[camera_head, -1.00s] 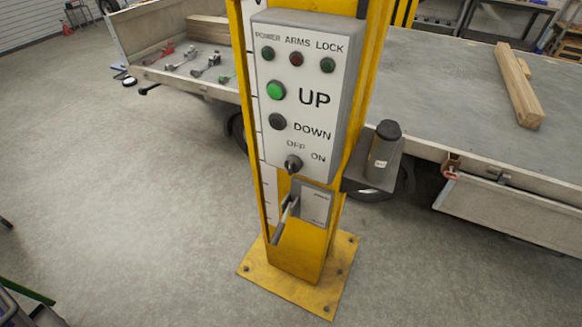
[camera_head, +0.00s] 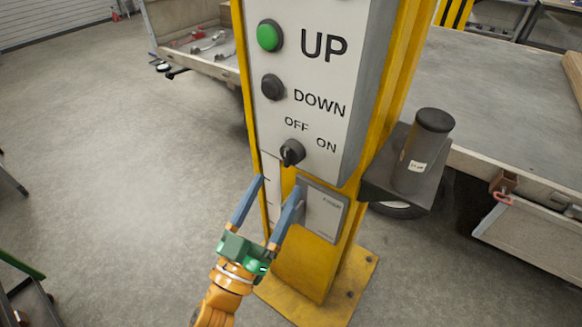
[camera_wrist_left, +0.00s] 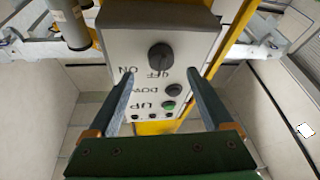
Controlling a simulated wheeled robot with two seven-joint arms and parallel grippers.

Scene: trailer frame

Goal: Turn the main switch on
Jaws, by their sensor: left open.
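The main switch appears to be the black rotary knob (camera_head: 291,152) marked OFF and ON, low on the grey control panel (camera_head: 345,100). Which label it points at is hard to tell. My left gripper (camera_head: 279,184) is open and empty, its blue-grey fingertips just below the knob in the head view. In the left wrist view the knob (camera_wrist_left: 160,57) lies ahead, between the lines of the two fingers and apart from them. A grey box (camera_head: 324,210) sits lower on the yellow post; its lever is largely hidden behind my gripper. My right gripper is not in view.
A green UP button (camera_head: 269,36) and a black DOWN button (camera_head: 273,87) are above the knob. A dark cylinder (camera_head: 424,150) stands on a side shelf right of the panel.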

